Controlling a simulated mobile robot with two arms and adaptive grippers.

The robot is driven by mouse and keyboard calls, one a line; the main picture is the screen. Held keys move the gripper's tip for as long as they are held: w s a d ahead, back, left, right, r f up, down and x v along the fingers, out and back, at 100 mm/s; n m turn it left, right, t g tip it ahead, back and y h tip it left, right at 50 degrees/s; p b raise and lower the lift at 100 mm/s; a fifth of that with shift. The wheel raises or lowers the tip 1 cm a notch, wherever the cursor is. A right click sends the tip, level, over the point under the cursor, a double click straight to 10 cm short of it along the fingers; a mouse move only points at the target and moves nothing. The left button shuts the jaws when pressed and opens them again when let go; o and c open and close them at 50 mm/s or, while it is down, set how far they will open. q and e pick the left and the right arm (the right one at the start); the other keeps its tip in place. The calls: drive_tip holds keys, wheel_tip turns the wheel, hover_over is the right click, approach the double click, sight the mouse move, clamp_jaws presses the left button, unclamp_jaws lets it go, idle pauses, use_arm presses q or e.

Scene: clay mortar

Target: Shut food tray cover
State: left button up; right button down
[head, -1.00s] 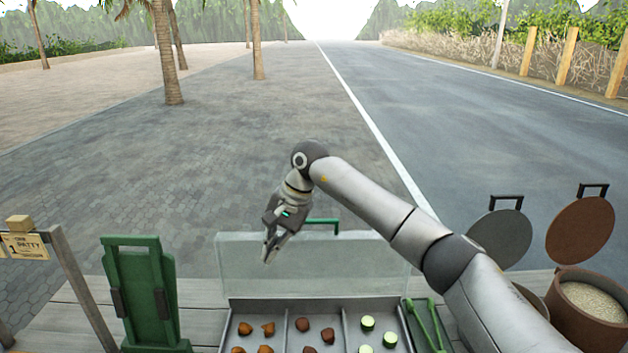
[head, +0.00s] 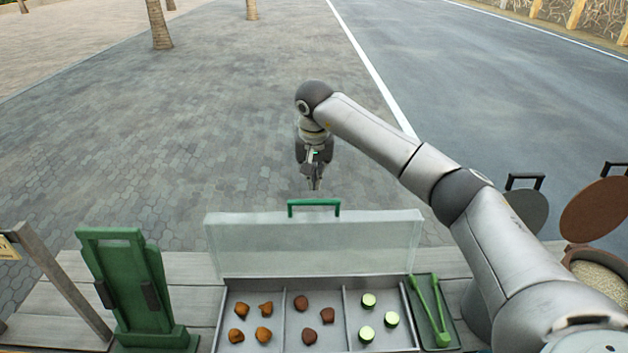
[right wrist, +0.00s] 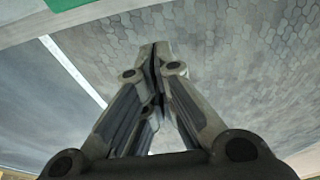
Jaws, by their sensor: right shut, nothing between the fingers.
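The food tray (head: 281,333) is a grey metal tray with three compartments holding several food pieces. Its clear cover (head: 318,247) stands open and upright along the tray's far edge, with a green handle (head: 313,203) on its top edge. My right gripper (head: 315,186) is shut and empty. In the head view it shows just above the handle and appears to be beyond the cover, apart from it. Its closed fingers (right wrist: 154,62) also show in the right wrist view, with a bit of green at the upper left corner. My left gripper is not in view.
Green tongs (head: 439,315) lie on a small dark tray right of the food tray. A green stand (head: 125,285) is at the left. Pots with raised lids (head: 597,208) stand at the right. My right arm spans the right side.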

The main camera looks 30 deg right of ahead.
use_arm(q)
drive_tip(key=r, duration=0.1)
drive_tip(key=p, duration=0.1)
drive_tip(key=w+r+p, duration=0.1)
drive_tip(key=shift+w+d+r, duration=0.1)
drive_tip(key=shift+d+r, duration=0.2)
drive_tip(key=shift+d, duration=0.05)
use_arm(e)
drive_tip(key=s, duration=0.1)
drive_tip(key=s+a, duration=0.1)
drive_tip(key=s, duration=0.1)
drive_tip(key=shift+s+a+f, duration=0.1)
drive_tip(key=shift+s+a, duration=0.1)
drive_tip(key=shift+a, duration=0.15)
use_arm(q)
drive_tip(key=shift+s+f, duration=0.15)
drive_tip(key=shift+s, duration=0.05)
